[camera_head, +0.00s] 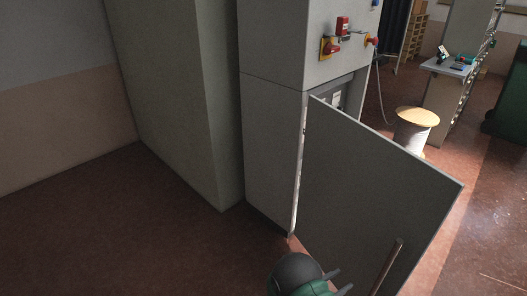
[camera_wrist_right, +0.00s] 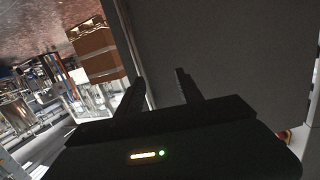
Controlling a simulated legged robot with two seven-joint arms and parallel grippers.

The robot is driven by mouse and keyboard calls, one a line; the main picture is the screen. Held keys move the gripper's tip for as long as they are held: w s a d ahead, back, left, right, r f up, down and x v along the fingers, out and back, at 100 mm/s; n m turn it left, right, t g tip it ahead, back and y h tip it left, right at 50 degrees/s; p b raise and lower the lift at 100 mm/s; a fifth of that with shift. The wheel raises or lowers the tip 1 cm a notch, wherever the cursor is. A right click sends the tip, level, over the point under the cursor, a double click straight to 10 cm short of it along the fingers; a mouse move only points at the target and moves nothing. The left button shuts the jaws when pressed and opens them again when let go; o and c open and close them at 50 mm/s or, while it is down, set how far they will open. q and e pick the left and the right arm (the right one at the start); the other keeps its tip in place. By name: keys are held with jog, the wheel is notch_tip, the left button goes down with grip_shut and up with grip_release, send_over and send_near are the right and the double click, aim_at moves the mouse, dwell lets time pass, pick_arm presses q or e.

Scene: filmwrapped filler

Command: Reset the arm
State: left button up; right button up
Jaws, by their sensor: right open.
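My right gripper (camera_head: 338,281) is at the bottom edge of the head view, low in front of the open grey cabinet door (camera_head: 370,185). Its two fingers are apart with nothing between them. In the right wrist view the fingers (camera_wrist_right: 159,80) stand open before a large plain grey surface (camera_wrist_right: 220,50). The gripper's fingertips look close to the door in the head view, but I cannot tell whether they touch it. A bar-like handle (camera_head: 388,265) is on the door, right of the gripper. My left gripper is not in view.
A grey cabinet (camera_head: 270,140) carries a red switch on a yellow plate (camera_head: 329,47). A tall grey block (camera_head: 175,95) stands left of it. A spool-like drum (camera_head: 414,127) and a bench (camera_head: 447,68) are behind right. Floor (camera_head: 110,235) at lower left is clear.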

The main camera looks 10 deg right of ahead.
jog(key=w+a+r+n+t+y, duration=0.3)
jog(key=w+a+r+n+y, duration=0.4)
jog(key=a+y, duration=0.35)
jog(key=s+a+r+n+g+y, duration=0.2)
jog(key=s+r+n+g, duration=0.15)
jog(key=s, duration=0.75)
jog(key=s+a+r+n+g+y, duration=0.1)
jog(key=s+r+n+g+y, duration=0.25)
jog(key=s, duration=0.85)
notch_tip(320, 180, up, 20)
jog(key=w+p, duration=0.1)
jog(key=p, duration=1.9)
jog(key=shift+w+a+t+h, duration=0.15)
jog(key=shift+a+t+h, duration=0.15)
jog(key=shift+t, duration=0.1)
jog(key=shift+d, duration=0.15)
